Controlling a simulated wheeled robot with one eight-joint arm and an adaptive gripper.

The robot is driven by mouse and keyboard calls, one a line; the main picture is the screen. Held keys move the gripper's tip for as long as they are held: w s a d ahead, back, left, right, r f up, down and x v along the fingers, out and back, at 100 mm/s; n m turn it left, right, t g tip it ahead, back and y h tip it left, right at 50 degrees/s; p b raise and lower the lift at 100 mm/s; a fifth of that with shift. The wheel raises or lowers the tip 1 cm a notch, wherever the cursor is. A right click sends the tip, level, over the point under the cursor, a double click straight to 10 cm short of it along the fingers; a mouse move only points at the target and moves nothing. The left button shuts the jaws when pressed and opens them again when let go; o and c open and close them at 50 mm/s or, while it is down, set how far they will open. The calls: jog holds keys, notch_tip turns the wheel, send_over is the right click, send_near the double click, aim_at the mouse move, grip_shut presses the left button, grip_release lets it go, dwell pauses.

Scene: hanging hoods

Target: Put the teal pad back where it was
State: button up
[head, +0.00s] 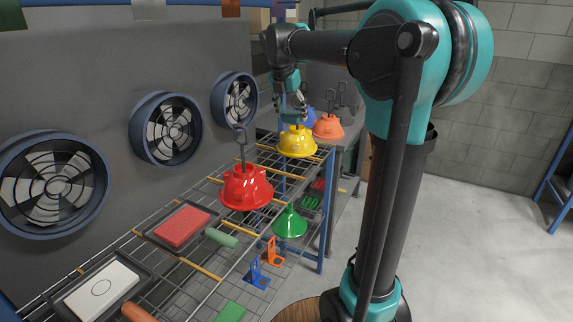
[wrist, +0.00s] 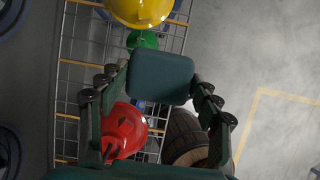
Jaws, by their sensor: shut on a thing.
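The teal pad (wrist: 161,78) shows as a dark teal rounded block in the wrist view. My gripper (wrist: 162,80) is shut on it, with a finger along each side. In the head view my gripper (head: 291,106) hangs above the yellow hood (head: 297,142), at the far part of the rack. The pad is small and hard to make out there. A red pad (head: 182,227) and a white pad with a circle (head: 101,291) sit in dark trays at the near left of the wire rack (head: 197,258). I cannot tell which spot was the teal pad's.
A red hood (head: 246,187) with an upright hook stands on the rack, and an orange hood (head: 327,126) stands farther back. A green funnel (head: 290,222) and a green cylinder (head: 221,237) are near the rack's right side. Wall fans (head: 165,128) line the left. The floor at right is clear.

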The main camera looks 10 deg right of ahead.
aim_at(293, 171)
notch_tip(293, 171, down, 20)
jog(key=shift+w+r, duration=0.1)
dwell(0.4)
jog(key=o, duration=1)
jog(key=shift+r, duration=0.1)
